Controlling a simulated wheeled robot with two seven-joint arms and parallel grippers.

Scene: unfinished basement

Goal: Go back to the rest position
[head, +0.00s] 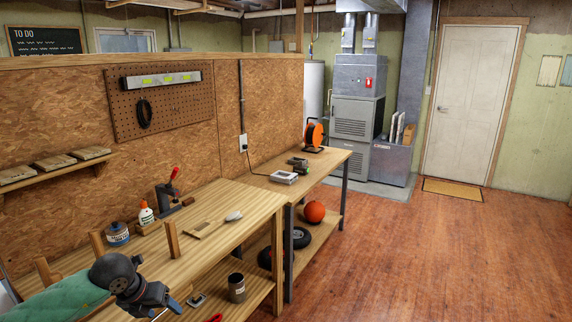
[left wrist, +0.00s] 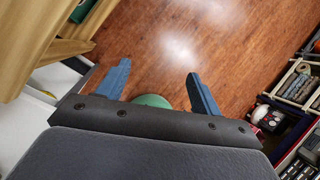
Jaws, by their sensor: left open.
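My left gripper (head: 168,306) is at the bottom left of the head view, beside the front edge of the near workbench (head: 250,208). The left wrist view shows its two blue fingers spread apart, and the gap between the fingertips (left wrist: 158,82) holds nothing. Below them is the wooden floor (left wrist: 160,35). A green rounded shape shows low between the fingers, mostly hidden behind the gripper body; I cannot tell what it is. My right gripper is in neither view.
The near bench holds a glue bottle (head: 146,213), a blue can (head: 118,234) and a red-handled press (head: 174,190). A dark mug (head: 237,287) stands on its lower shelf. A second bench (head: 318,167) stands beyond. Floor (head: 440,250) to the right is clear, up to the door (head: 470,100).

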